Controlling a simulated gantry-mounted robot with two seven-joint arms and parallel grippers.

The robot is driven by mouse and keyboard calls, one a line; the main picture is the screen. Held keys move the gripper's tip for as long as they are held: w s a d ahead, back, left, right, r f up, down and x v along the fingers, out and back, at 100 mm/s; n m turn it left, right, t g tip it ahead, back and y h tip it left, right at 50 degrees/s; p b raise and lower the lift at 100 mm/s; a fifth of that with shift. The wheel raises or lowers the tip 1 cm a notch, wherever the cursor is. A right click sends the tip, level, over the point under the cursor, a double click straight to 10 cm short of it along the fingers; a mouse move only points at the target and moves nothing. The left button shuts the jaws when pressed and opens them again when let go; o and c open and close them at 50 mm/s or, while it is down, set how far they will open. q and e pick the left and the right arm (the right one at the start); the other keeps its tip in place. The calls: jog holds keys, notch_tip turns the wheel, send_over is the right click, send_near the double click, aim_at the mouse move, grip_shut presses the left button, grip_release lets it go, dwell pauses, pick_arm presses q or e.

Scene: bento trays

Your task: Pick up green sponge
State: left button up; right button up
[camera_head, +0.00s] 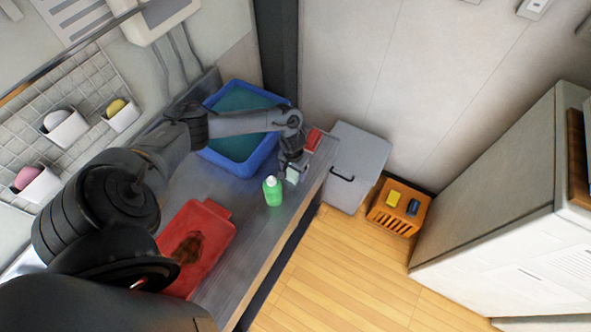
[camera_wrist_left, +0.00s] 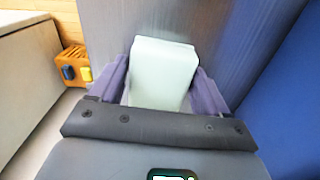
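The green sponge is a pale, whitish-green block (camera_wrist_left: 163,70) in the left wrist view. It sits between the two purple fingers of my left gripper (camera_wrist_left: 162,88), with a finger against each side. In the head view my left gripper (camera_head: 292,170) points down over the right end of the grey counter, and the pale sponge (camera_head: 293,175) shows at its fingertips. I cannot tell whether the sponge still touches the counter. My right gripper is not in view.
A green bottle (camera_head: 272,191) stands close to the left gripper. A blue basin (camera_head: 212,157) lies behind it, and a small red object (camera_head: 313,138) is beside it. A red tray (camera_head: 225,233) is on the counter. An orange crate (camera_head: 375,215) with yellow and dark items stands beyond the counter.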

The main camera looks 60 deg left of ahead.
pick_arm(q)
jog(key=c, duration=0.6)
jog(key=shift+r, duration=0.45)
notch_tip(320, 180, up, 4)
jog(key=shift+f+p, duration=0.25)
jog(key=shift+p, duration=0.1)
jog(key=w+d+r+p, duration=0.1)
jog(key=w+d+r, duration=0.1)
jog(key=d, duration=0.3)
jog(key=w+d+r+p, duration=0.1)
jog(key=w+d+r, duration=0.1)
jog(key=d+r, duration=0.2)
jog(key=shift+w+d+r, duration=0.3)
jog(key=shift+d, duration=0.6)
